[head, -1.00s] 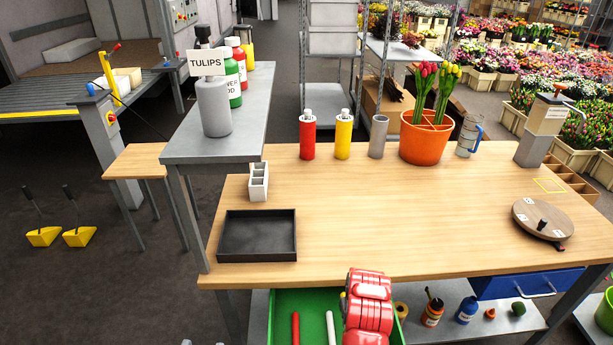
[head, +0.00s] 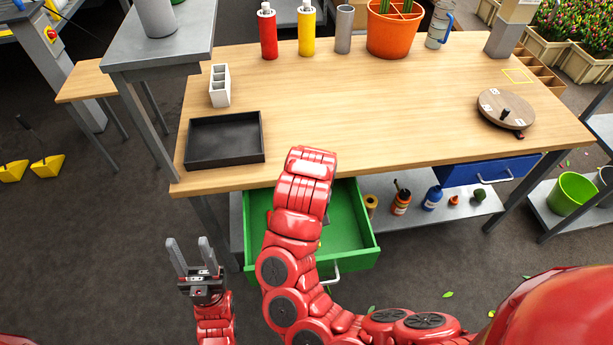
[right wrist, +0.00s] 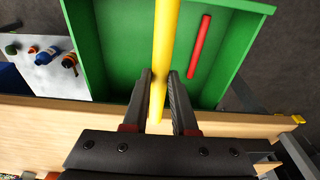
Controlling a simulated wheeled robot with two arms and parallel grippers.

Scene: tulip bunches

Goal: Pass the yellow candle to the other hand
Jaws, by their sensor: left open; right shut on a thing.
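The yellow candle (right wrist: 166,35) is a long yellow stick. In the right wrist view it stands between the two fingers of my right gripper (right wrist: 159,78), which is shut on it. In the head view my right arm hangs over the open green drawer and hides its own gripper and the candle. My left gripper (head: 191,257) is open and empty, left of the drawer and in front of the table, apart from the right arm. A red candle (right wrist: 199,47) lies in the green drawer (head: 355,228).
A black tray (head: 257,157) and a white holder with compartments (head: 220,86) are on the table's left. A round wooden turntable (head: 506,107) is on the right. The middle of the tabletop (head: 390,110) is clear. The drawer sticks out below the table's front edge.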

